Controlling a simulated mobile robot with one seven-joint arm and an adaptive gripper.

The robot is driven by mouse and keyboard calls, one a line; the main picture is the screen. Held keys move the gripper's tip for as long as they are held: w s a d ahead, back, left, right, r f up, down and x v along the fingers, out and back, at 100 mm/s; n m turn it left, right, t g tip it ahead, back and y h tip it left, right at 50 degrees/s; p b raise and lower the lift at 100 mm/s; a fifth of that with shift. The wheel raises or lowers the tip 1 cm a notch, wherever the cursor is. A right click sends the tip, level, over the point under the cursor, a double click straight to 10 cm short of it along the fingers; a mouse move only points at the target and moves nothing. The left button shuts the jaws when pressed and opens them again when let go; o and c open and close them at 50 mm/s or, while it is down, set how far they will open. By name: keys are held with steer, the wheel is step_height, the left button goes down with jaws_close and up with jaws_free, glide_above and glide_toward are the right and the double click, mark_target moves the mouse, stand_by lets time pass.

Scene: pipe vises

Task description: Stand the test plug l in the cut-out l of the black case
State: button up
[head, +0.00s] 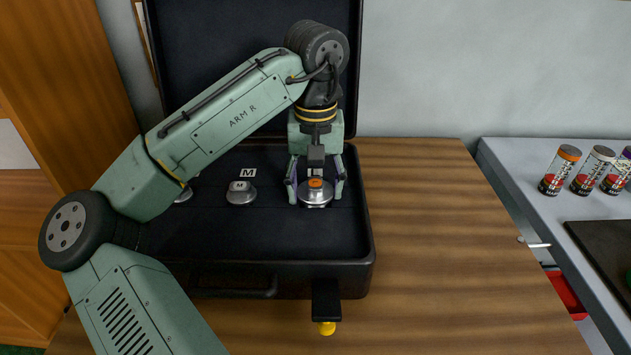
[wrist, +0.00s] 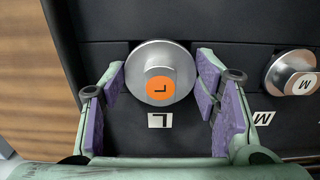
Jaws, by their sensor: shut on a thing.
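Test plug l is a silver round plug with an orange top marked L. It stands upright in the black case (head: 362,235), at the spot labelled L, in the head view (head: 316,197) and in the wrist view (wrist: 160,88). My gripper (head: 316,190) points straight down and is shut on the plug, with a purple-padded finger on either side of it; the wrist view shows both fingertips (wrist: 161,68). The white L label (wrist: 160,120) lies beside the plug. Cut-out l is hidden beneath the plug, so I cannot tell how deep it sits.
Plug M (head: 241,193) stands to the left in the case, near its M label (head: 248,173). Another silver plug (head: 184,195) is partly behind my arm. The case lid (head: 255,60) stands open behind. Several cans (head: 560,170) stand on a grey bench at right.

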mark_target(316, 184)
steer(key=shift+s+f, duration=0.25)
steer(key=shift+f, duration=0.35)
steer(key=o, duration=1.4)
steer(key=shift+w+f, duration=0.1)
steer(key=shift+f, duration=0.1)
steer(key=shift+r, duration=0.25)
steer(key=shift+w+r, duration=0.1)
steer(key=shift+r, duration=0.05)
step_height(316, 184, up, 13)
steer(key=shift+f, duration=0.1)
